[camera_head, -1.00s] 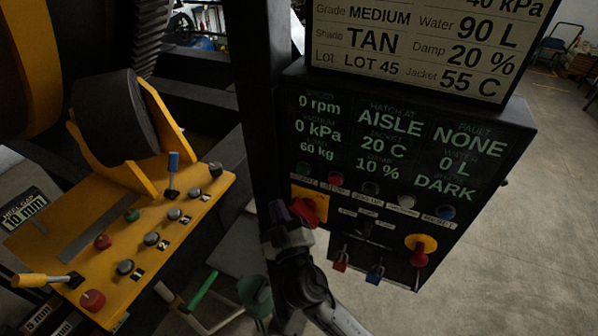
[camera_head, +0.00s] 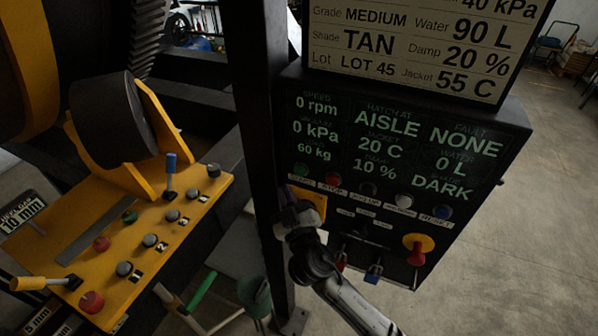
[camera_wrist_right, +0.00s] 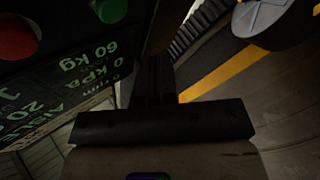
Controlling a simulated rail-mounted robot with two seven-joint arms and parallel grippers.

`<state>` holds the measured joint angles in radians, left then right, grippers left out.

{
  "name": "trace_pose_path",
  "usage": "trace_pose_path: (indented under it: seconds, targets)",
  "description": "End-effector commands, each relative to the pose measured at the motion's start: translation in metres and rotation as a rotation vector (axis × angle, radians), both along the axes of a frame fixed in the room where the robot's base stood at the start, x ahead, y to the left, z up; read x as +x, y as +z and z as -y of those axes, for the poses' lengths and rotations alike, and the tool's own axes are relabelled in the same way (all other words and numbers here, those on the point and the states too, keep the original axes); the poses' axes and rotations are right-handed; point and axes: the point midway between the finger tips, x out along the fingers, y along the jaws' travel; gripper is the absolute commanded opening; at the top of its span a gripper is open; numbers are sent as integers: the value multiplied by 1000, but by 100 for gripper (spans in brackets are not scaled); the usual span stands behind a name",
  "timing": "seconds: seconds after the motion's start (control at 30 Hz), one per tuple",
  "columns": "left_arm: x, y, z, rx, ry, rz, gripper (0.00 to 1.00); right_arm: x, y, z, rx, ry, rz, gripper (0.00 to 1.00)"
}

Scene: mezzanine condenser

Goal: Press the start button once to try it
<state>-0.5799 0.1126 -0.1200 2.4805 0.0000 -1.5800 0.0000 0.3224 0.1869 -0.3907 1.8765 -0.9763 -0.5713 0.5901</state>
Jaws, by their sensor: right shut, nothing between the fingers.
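The green start button (camera_head: 301,170) is at the left end of the button row on the black control panel (camera_head: 470,225), above a small label. In the right wrist view, the green button (camera_wrist_right: 110,9) is at the top edge, beside the fingers and apart from them in the picture. My right gripper (camera_head: 288,194) is shut and empty, just below the green button in the head view. Its shut fingers also show in the right wrist view (camera_wrist_right: 153,75). I cannot tell whether the fingertips touch the panel. My left gripper is not in view.
A red stop button (camera_head: 333,179) sits right of the green one. A yellow plate (camera_head: 316,205) is partly behind my right gripper. A black post (camera_head: 262,130) stands close on the left. A yellow console (camera_head: 120,245) with buttons and levers is further left.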

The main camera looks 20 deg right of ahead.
Motion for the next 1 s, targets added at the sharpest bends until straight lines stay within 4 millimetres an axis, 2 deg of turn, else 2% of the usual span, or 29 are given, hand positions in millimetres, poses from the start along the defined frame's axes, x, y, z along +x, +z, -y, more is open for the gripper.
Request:
trace_pose_path:
  seconds: [0.1, 0.4, 1.0]
  targets:
    - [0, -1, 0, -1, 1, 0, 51, 9, -1, 10, 0, -1, 0, 0]
    - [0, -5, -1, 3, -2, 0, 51, 22, 0, 25, 1, 0, -1, 0]
    - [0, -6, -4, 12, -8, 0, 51, 25, 0, 28, 1, 0, 0, 0]
